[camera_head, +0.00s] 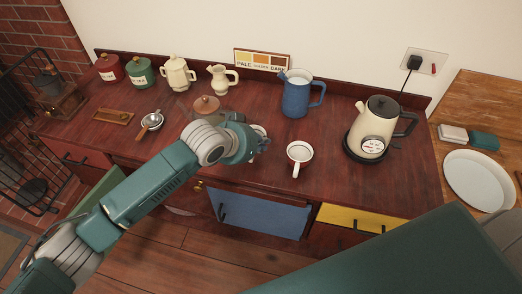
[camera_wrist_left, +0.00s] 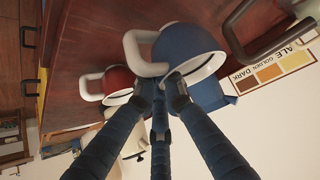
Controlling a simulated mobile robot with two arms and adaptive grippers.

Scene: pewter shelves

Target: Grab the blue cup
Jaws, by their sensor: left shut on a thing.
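The blue cup (camera_wrist_left: 187,48), with a white rim and white handle, is large in the left wrist view. My left gripper (camera_wrist_left: 164,88) is shut on it at its rim. In the head view my left gripper (camera_head: 262,143) is low over the middle of the red-brown counter, and it hides most of the cup. Only a small pale bit shows beside the fingers there. I cannot tell whether the cup is still resting on the counter. My right gripper is not in view.
A red cup (camera_head: 299,152) with a white handle stands just right of my gripper. A blue pitcher (camera_head: 296,96) stands behind, and a cream kettle (camera_head: 372,130) at the right. Canisters and jugs line the back left.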

